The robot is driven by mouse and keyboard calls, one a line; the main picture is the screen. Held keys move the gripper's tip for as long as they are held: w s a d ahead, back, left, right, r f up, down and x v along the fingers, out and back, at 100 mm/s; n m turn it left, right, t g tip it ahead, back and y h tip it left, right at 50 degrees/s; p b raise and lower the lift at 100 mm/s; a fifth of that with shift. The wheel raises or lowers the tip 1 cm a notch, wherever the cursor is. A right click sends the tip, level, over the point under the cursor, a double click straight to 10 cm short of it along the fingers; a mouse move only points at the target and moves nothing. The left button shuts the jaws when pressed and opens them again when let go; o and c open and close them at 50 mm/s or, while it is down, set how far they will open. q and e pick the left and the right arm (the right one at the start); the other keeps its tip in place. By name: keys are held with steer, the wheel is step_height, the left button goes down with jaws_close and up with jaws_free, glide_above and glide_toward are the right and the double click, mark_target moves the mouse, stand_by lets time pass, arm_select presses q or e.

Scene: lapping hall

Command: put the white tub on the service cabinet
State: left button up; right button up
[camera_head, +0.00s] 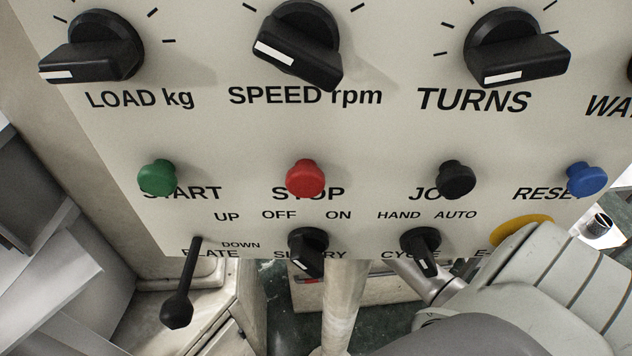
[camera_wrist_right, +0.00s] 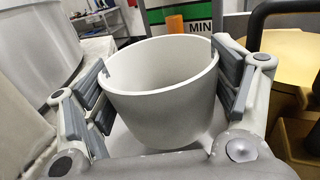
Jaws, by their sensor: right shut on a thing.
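The white tub (camera_wrist_right: 165,118) fills the middle of the right wrist view, with its open top facing up and its inside looking empty. My right gripper (camera_wrist_right: 165,90) is shut on it, with one padded finger against each side. The head view shows part of my right arm at the lower right, but not the tub or either gripper's fingers. I cannot make out the service cabinet for certain in either view.
A control panel (camera_head: 230,225) with knobs, coloured buttons and a black lever (camera_head: 178,308) stands close in front of my head. A post (camera_head: 341,310) stands below it. In the wrist view, yellow and dark machine parts (camera_wrist_right: 295,75) are close on the right.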

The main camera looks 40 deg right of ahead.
step_height(320, 180, down, 4)
steer(key=shift+w+f+b, duration=0.15)
steer(key=shift+b, duration=0.8)
steer(key=shift+f, duration=0.2)
steer(key=shift+f+b, duration=0.25)
steer(key=shift+b, duration=0.05)
steer(key=o, duration=1)
steer(key=shift+c, duration=0.2)
steer(key=shift+r, duration=0.1)
steer(key=shift+r, duration=0.1)
